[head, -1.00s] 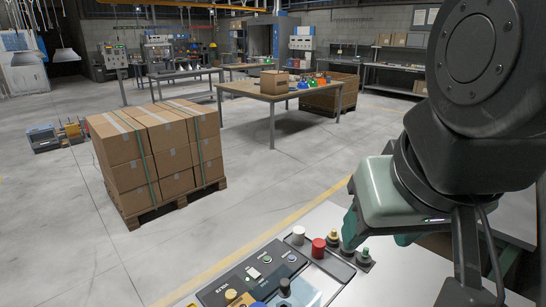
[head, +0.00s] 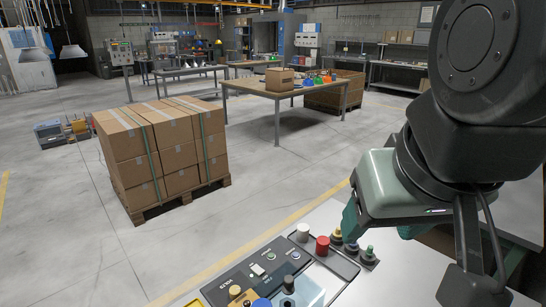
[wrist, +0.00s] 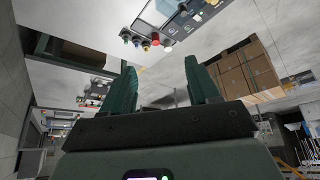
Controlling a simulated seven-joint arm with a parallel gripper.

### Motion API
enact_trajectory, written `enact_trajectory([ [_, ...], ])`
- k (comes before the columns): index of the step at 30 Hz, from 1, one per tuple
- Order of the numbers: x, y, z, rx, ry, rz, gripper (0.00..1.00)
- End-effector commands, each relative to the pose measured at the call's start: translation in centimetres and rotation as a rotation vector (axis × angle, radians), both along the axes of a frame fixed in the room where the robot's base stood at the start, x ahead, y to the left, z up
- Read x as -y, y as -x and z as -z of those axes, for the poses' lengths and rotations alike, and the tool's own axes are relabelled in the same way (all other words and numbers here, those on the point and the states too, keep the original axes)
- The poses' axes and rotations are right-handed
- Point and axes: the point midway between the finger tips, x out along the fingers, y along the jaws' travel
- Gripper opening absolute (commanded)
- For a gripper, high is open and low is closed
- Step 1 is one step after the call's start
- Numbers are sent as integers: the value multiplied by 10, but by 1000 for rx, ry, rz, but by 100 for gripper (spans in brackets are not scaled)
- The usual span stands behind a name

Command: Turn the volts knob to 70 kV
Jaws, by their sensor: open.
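The control panel (head: 232,283) lies on the pale bench at the bottom of the head view, cut off by the lower edge. A dark-capped knob (head: 289,284), a tan knob (head: 235,291) and a blue knob (head: 262,303) show on it. The lettering and scale are too small to read, so I cannot tell which is the volts knob or its setting. My gripper (head: 378,226) is open and empty, above and to the right of the panel, apart from the knobs. In the wrist view my gripper (wrist: 160,78) has its fingers spread, with the panel (wrist: 192,20) upside down beyond them.
A pallet of boxes (head: 160,155) and a work table (head: 265,88) stand farther off on the floor.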

Motion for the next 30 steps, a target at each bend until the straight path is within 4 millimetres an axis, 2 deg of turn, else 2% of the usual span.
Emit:
enact_trajectory([
  [5, -20, -41, 5, -75, -4, -146, 60],
  [8, -39, -74, 15, -127, -2, -264, 60],
  [14, -83, -137, 54, -217, 20, -487, 60],
  [17, -108, -164, 83, -260, 42, -596, 60],
  [21, -144, -195, 135, -316, 84, -747, 60],
  [23, -159, -206, 160, -338, 106, -811, 60],
  [27, -192, -222, 223, -387, 166, -960, 60],
  [30, -209, -226, 263, -415, 204, -1050, 60],
])
